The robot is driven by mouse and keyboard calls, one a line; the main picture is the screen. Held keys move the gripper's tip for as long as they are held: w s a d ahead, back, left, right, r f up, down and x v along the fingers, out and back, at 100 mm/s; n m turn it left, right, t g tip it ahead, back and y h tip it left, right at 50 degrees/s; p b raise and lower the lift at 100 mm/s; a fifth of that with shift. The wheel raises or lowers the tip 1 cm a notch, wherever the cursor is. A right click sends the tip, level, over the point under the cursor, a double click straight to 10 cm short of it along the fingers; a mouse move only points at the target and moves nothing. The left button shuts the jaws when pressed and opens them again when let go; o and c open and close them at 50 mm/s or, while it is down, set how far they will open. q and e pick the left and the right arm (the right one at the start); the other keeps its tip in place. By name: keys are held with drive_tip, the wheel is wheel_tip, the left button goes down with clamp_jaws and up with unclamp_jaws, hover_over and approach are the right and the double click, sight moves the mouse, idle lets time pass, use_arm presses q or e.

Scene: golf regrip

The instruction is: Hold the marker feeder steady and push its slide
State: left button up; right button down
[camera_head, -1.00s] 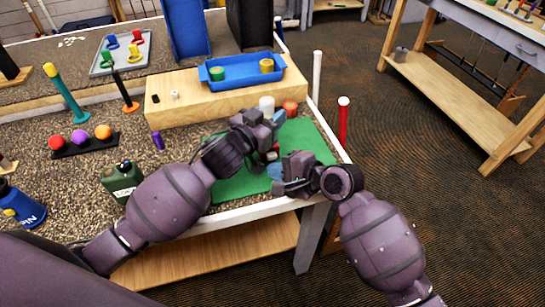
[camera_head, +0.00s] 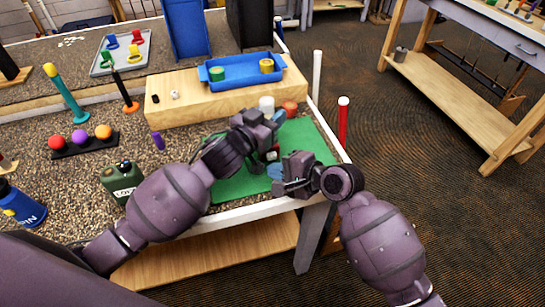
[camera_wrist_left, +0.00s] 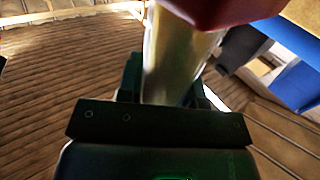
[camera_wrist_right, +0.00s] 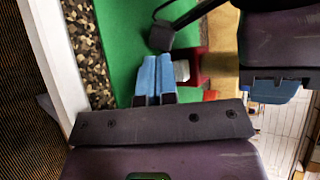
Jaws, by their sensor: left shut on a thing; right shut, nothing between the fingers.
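The marker feeder shows as a pale tube (camera_wrist_left: 178,55) with a red part (camera_wrist_left: 225,8) in the left wrist view. My left gripper (camera_wrist_left: 165,85) is shut on the tube. In the head view a small red and white part (camera_head: 272,155) shows beneath my left gripper (camera_head: 279,117), which hides most of the feeder. In the right wrist view a red part (camera_wrist_right: 202,66) with a pale block (camera_wrist_right: 181,71) lies just right of my right gripper's blue fingertips (camera_wrist_right: 154,70). Those fingertips are together and empty. I cannot make out the slide clearly.
The green mat (camera_head: 240,188) lies under both grippers near the table corner. A wooden platform (camera_head: 215,106) with a blue tray (camera_head: 243,84) stands behind. A white cylinder (camera_head: 266,104) and an orange one (camera_head: 290,107) stand close beyond my left gripper. A green can (camera_head: 120,180) stands left.

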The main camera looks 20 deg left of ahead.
sight(269, 159)
drive_tip(key=shift+w+a, duration=0.1)
idle(0.7)
drive_tip(key=shift+w+a, duration=0.15)
drive_tip(key=shift+w, duration=0.1)
drive_tip(key=shift+w+a, duration=0.3)
drive_tip(key=shift+w, duration=0.2)
drive_tip(key=shift+w+a, duration=0.25)
drive_tip(key=shift+w, duration=0.25)
idle(2.0)
drive_tip(key=shift+s, duration=0.1)
drive_tip(key=shift+s+d, duration=0.3)
drive_tip(key=shift+s, duration=0.2)
drive_tip(key=shift+s+d, duration=0.25)
drive_tip(key=shift+s, duration=0.2)
drive_tip(key=shift+s+d, duration=0.2)
drive_tip(key=shift+s, duration=0.05)
drive_tip(key=shift+s+d, duration=0.7)
drive_tip(key=shift+s, duration=0.35)
drive_tip(key=shift+s+d, duration=0.7)
drive_tip(key=shift+s, duration=0.3)
